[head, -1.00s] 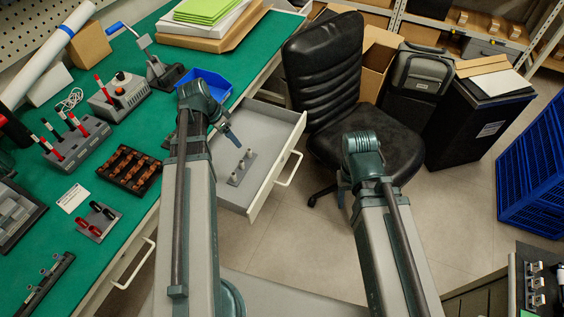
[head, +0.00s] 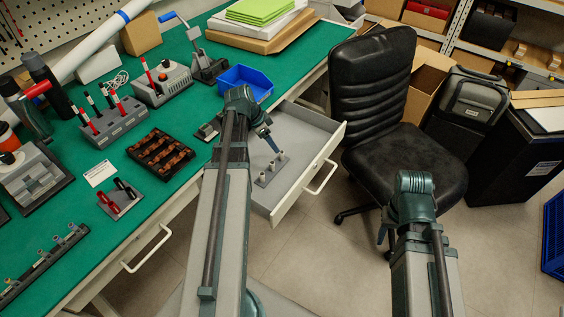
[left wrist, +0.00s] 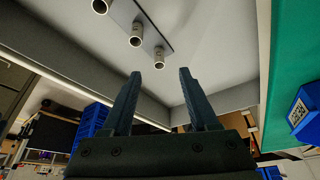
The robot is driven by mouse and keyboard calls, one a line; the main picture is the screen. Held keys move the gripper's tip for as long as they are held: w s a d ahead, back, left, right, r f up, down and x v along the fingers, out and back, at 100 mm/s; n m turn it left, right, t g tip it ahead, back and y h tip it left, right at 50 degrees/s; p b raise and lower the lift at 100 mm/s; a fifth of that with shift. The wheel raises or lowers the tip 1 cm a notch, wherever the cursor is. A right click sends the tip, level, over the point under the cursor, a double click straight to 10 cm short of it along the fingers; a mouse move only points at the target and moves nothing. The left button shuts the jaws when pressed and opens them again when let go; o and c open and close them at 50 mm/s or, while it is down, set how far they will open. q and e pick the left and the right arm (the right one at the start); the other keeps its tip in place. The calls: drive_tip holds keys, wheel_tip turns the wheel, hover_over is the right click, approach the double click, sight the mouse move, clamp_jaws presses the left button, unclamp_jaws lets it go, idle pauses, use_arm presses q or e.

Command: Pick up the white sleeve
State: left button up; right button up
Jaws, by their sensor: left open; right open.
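Several pale, whitish short sleeves stand in a row on a grey strip (head: 264,180) inside the open drawer. In the head view, one sleeve (head: 281,156) is nearest my left gripper (head: 268,142); I cannot tell whether the sleeves differ in colour. In the left wrist view, three round sleeves show at the top, one (left wrist: 159,60) appearing between my open left fingertips (left wrist: 160,74). The left gripper is empty, over the drawer and apart from the sleeves. My right gripper (head: 383,236) is open, in front of the chair, and partly hidden by its arm.
The drawer (head: 308,132) stands open with its walls close around the left gripper. The green bench (head: 150,215) holds a blue bin (head: 245,80), a copper-part tray (head: 160,151) and several tool stands. A black chair (head: 400,150) stands right of the drawer.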

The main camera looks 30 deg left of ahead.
sight(283, 157)
use_arm(q)
drive_tip(key=shift+b+x, duration=3.25)
drive_tip(key=shift+x, duration=0.95)
drive_tip(key=shift+d+r, duration=0.1)
drive_tip(key=shift+r, duration=0.1)
drive_tip(key=c, duration=0.8)
